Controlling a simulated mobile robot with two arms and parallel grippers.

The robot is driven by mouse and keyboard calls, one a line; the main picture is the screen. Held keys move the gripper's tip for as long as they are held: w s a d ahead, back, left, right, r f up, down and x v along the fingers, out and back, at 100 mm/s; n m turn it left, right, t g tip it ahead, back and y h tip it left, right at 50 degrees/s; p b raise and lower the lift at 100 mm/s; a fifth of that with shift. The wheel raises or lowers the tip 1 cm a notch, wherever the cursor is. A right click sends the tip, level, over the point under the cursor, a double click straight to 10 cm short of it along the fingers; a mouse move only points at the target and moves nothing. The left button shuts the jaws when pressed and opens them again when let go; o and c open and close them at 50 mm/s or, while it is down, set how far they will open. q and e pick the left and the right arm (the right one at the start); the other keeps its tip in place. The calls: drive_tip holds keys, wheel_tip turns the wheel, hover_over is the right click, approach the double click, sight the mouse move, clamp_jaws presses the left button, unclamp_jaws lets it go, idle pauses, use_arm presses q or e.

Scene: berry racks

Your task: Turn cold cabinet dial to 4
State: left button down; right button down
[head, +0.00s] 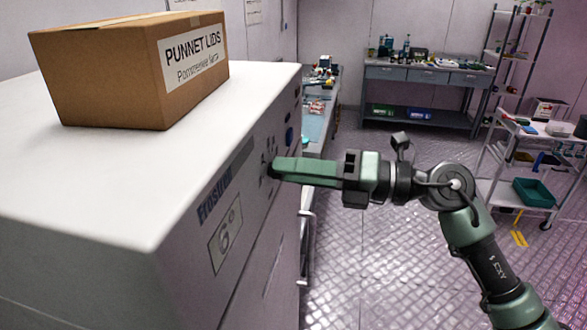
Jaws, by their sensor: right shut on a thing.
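The cold cabinet (120,200) is white and fills the left of the head view. Its front faces right and carries an "Frostral"-like name and a "6°" label (225,241). The dial (270,168) is a small dark knob on the upper front, mostly hidden by the fingers. Dark marks show around it, too small to read, so its setting cannot be told. My right gripper (278,168) reaches in from the right, level, with its green fingers shut on the dial. My left gripper is not in view.
A cardboard box labelled "PUNNET LIDS" (95,88) sits on the cabinet top. A cluttered counter (316,142) stands just beyond the cabinet. A grey workbench (415,75) is at the back, and a cart with a green tray (534,193) is at right.

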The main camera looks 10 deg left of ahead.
drive_tip(key=c, duration=1.1)
unclamp_jaws()
drive_tip(key=shift+c, duration=0.2)
drive_tip(key=d+b, duration=0.4)
drive_tip(key=d, duration=0.4)
